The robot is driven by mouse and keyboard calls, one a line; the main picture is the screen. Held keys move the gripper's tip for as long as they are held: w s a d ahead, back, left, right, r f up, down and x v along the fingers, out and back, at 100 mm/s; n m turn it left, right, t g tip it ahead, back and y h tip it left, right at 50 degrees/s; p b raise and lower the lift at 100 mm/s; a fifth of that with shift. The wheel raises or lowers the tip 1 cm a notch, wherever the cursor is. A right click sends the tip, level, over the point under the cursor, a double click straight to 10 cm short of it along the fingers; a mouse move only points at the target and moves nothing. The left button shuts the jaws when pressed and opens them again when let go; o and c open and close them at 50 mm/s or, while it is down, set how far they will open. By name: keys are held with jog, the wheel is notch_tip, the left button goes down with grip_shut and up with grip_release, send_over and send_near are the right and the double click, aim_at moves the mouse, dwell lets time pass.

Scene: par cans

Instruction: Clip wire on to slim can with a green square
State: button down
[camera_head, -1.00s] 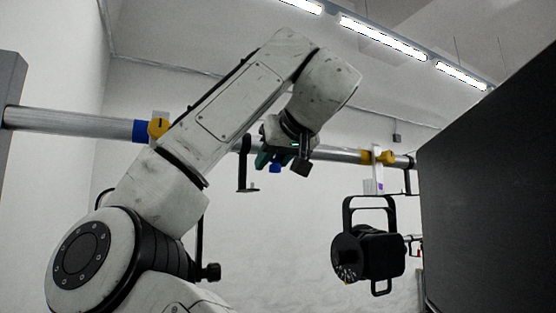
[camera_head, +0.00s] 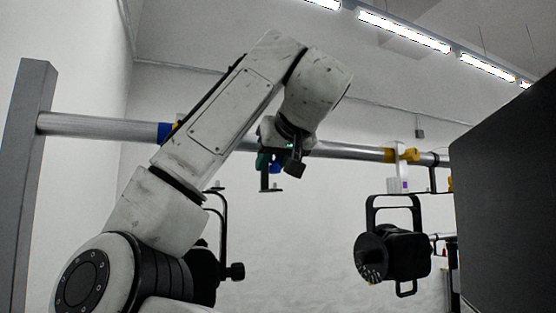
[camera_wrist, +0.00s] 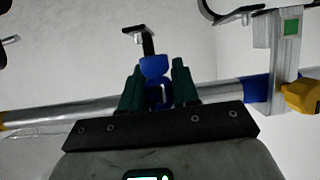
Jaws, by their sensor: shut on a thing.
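My gripper (camera_wrist: 158,90) has green fingers that are shut on a blue clip (camera_wrist: 155,67) in the wrist view. In the head view my gripper (camera_head: 270,162) is close to the metal pipe, with the blue clip (camera_head: 276,168) just showing; I cannot tell if they touch the pipe. I cannot make out the wire. A pale clamp with a green square (camera_wrist: 291,27) hangs on the pipe at the right of the wrist view, apart from my gripper. In the head view a black can bracket (camera_head: 224,225) at the left is partly hidden behind my arm.
The metal pipe (camera_head: 90,125) runs across from a grey post (camera_head: 25,160). A small black bracket (camera_wrist: 147,42) is close to my gripper. A dark panel (camera_head: 510,200) blocks the far right.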

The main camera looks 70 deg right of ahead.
jog(key=shift+w+a+p, duration=0.45)
jog(key=shift+w+a, duration=0.05)
jog(key=shift+w, duration=1.25)
jog(key=shift+w+a+p, duration=0.45)
jog(key=shift+w+a, duration=0.05)
jog(key=shift+w, duration=1.3)
jog(key=shift+w+a+p, duration=0.45)
jog(key=shift+w+a, duration=0.05)
jog(key=shift+w, duration=1.25)
jog(key=shift+f, duration=0.1)
jog(key=shift+f+b, duration=0.6)
jog(key=shift+f, duration=0.65)
jog(key=c, duration=0.8)
grip_release()
jog(key=shift+o, duration=0.2)
jog(key=b+v, duration=0.2)
jog(key=v, duration=0.8)
jog(key=shift+s+a, duration=0.25)
jog(key=shift+a, duration=0.1)
